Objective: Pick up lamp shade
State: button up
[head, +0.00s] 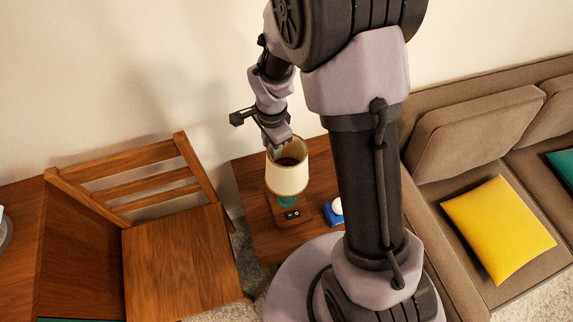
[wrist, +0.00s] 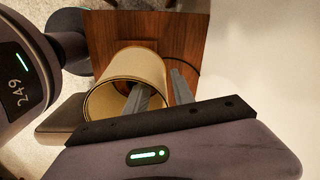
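The lamp shade (head: 287,177) is cream with a darker rim, upright on a lamp with a teal base (head: 288,202) on the wooden side table. My gripper (head: 275,150) points down at the shade's upper rim, at its back left in the head view. In the wrist view the shade (wrist: 98,100) is seen from above through its open top. My gripper (wrist: 160,92) has its fingers apart there: one reaches into the shade's opening, the other is outside its wall. The wall runs between them; I cannot tell if either finger touches it.
The side table (head: 245,180) also bears a small dark device (head: 292,214) and a blue-and-white object (head: 333,212). A wooden chair (head: 180,245) stands to the left, and a brown sofa (head: 455,140) with a yellow cushion (head: 498,228) to the right. The wall is close behind.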

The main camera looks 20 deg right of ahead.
jog(key=f, duration=0.1)
jog(key=f+b, duration=0.1)
jog(key=f, duration=0.1)
jog(key=w+d+f+b, duration=0.1)
jog(key=f, duration=0.1)
jog(key=shift+f, duration=0.1)
jog(key=shift+r, duration=0.2)
jog(key=shift+c, duration=0.7)
grip_shut()
